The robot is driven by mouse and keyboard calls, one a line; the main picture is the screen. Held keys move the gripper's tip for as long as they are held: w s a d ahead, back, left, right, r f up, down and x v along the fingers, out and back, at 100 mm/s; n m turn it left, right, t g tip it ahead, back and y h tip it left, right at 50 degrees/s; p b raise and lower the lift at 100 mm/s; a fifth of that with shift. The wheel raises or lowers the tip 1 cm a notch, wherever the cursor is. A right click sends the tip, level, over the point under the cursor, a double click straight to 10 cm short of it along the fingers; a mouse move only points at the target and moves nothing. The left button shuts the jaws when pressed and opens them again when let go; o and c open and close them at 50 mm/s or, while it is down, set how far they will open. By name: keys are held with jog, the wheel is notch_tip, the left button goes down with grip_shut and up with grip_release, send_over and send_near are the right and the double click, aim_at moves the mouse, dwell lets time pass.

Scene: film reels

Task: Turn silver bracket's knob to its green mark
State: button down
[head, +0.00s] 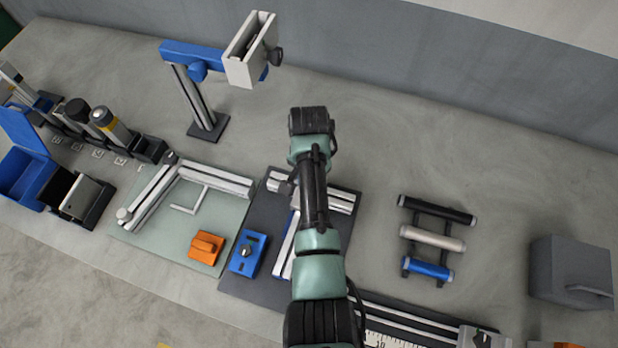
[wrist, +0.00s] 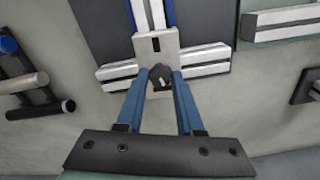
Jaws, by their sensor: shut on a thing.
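The silver bracket (wrist: 156,46) sits on a rail in the upper middle of the wrist view. Its dark knob (wrist: 162,73) carries a short white pointer line. My gripper (wrist: 157,78) has its two blue fingers closed on the knob, one on each side. No green mark can be made out; it may be hidden by the knob or fingers. In the head view my arm covers the gripper and the knob, over the dark plate (head: 340,214) with silver rails.
A pale green mat (head: 150,240) with rails and an orange block (head: 206,247) lies left of the dark plate. A blue block (head: 248,254) sits on the plate. A rack of rollers (head: 432,237) and a grey box (head: 572,272) stand right. A blue stand (head: 203,105) rises behind.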

jog(key=shift+m+p, duration=0.45)
jog(key=shift+m, duration=1.35)
jog(key=c, duration=0.5)
grip_release()
jog(key=shift+c, duration=0.2)
notch_tip(320, 180, up, 13)
jog(key=b, duration=0.1)
